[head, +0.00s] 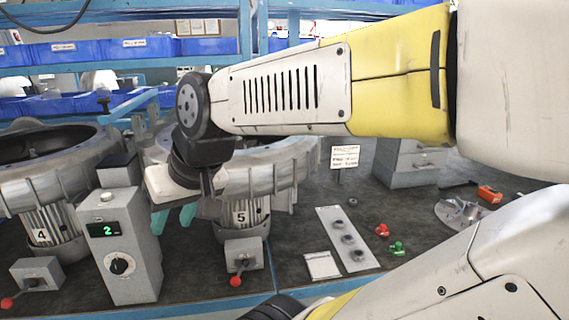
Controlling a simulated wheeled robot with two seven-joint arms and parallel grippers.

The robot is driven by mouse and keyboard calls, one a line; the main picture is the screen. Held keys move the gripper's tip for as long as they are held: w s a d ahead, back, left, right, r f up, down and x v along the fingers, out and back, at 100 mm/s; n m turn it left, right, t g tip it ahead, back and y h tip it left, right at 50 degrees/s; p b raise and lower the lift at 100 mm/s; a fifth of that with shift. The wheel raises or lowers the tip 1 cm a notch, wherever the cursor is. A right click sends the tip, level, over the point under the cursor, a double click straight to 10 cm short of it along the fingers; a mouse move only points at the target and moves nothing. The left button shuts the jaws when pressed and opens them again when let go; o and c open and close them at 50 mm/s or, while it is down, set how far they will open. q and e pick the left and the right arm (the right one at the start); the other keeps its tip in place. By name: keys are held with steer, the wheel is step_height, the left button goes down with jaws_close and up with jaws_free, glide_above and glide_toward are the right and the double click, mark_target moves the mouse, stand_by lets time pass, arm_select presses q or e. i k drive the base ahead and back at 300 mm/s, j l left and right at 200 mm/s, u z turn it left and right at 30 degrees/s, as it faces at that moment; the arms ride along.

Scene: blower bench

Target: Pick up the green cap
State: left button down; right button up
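The green cap (397,248) is a small piece lying on the dark bench top, right of the light plate. My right gripper (174,218) is far to its left, in front of the large round housing marked 5. Its two teal fingertips point down and stand apart, and I see nothing between them. The bases of the fingers are partly hidden by the gripper body. My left gripper is not in view.
A red piece (382,230) lies just behind the green cap. A light plate (346,239) with several dark rings is to its left. A grey control box (124,262) and a red-knobbed switch box (244,256) stand near the front edge. A metal impeller (460,214) lies at right.

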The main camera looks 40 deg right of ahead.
mark_target(397, 249)
steer(key=z, duration=1.95)
steer(key=k+l, duration=0.05)
